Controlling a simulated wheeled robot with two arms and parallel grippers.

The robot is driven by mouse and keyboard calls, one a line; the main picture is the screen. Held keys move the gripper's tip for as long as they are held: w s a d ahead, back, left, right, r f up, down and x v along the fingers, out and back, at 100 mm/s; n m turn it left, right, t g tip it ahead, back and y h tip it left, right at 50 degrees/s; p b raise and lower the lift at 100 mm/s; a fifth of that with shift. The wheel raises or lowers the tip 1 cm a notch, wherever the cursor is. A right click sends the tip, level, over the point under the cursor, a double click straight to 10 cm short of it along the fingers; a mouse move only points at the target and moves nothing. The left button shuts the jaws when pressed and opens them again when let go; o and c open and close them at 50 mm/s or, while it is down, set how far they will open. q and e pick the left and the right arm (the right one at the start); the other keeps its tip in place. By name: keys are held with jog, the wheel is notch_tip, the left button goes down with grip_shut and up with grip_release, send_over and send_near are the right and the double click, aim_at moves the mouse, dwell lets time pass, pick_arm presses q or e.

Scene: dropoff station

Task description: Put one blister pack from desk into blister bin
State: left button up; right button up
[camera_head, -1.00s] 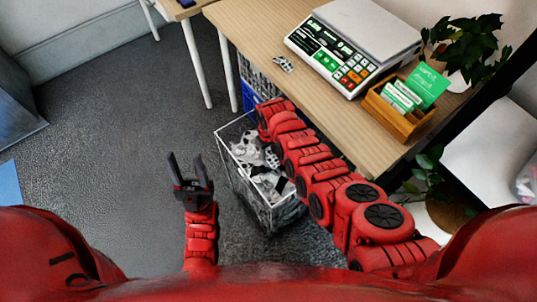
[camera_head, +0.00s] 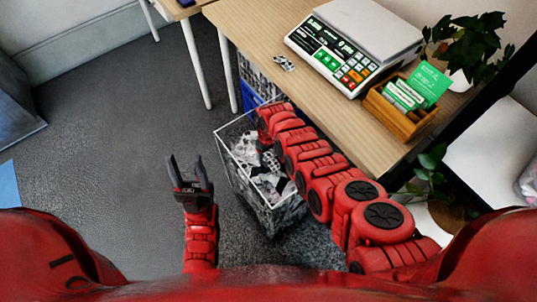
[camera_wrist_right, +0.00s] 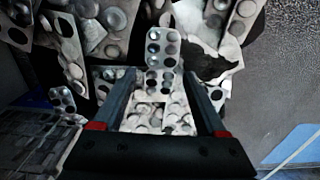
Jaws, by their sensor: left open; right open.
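One small silver blister pack (camera_head: 284,63) lies on the desk (camera_head: 262,32), near its left edge. The blister bin (camera_head: 234,178), a white-rimmed wire basket on the floor beside the desk, holds a heap of packs. My right arm reaches over the bin's far part, and its gripper is mostly hidden in the head view. In the right wrist view my right gripper (camera_wrist_right: 163,88) is open above heaped packs. A blister pack (camera_wrist_right: 163,50) shows between and beyond its fingers; I cannot tell whether it touches them. My left gripper (camera_head: 190,175) is open and empty, left of the bin.
A scale (camera_head: 352,50) stands on the desk, with a wooden card box (camera_head: 400,115) and a plant (camera_head: 465,45) to its right. A blue crate (camera_head: 250,97) is under the desk, behind the bin.

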aim_at(268, 157)
jog(key=shift+r+p, duration=0.3)
jog(key=shift+r, duration=0.05)
notch_tip(268, 157, up, 3)
jog(key=shift+r+p, duration=0.1)
jog(key=shift+p, duration=0.65)
notch_tip(268, 157, up, 8)
jog(key=shift+r, duration=0.15)
